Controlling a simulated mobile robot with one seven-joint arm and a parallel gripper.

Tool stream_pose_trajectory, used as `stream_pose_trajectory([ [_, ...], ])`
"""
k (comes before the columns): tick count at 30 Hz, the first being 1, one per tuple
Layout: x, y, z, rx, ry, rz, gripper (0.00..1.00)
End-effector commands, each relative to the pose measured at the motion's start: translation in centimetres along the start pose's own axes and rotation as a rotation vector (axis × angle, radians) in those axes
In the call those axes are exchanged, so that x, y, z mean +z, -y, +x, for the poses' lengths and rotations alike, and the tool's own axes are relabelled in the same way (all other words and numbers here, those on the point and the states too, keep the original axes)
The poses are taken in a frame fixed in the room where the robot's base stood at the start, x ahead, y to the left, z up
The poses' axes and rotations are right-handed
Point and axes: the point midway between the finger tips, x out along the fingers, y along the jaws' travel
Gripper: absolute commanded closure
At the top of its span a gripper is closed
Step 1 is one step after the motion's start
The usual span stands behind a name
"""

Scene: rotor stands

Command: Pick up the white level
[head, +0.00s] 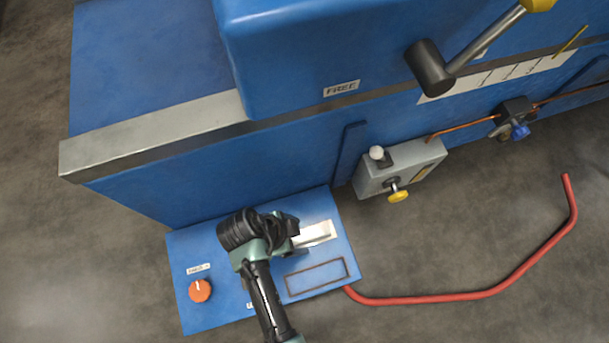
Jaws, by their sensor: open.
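The white level (318,232) is a small pale block lying on the blue panel (215,290) at the lower centre of the head view. My gripper (294,236) is over the panel, at the left end of the level, and is open. The gripper's body hides part of the panel and possibly the level's left end. I cannot tell whether a finger touches the level.
An orange knob (200,290) sits on the panel's left, and a dark rectangular outline (316,277) lies below the level. The large blue machine (180,170) rises behind. A grey box (400,167) with a yellow knob and a red pipe (440,299) are to the right.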

Motion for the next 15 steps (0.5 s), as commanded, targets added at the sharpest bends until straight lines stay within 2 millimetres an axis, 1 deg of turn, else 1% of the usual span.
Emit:
stream_pose_trajectory([
  [1, 0.2, 0.1, 1.0, -0.001, 0.0, 0.001, 0.22],
  [3, 0.2, 0.1, 1.9, -0.001, 0.0, 0.001, 0.22],
  [9, 0.0, 0.2, 4.1, 0.0, 0.0, 0.001, 0.22],
  [12, -0.1, 0.2, 4.6, 0.0, 0.001, 0.001, 0.22],
  [15, -0.1, 0.2, 4.7, 0.0, 0.001, 0.002, 0.22],
])
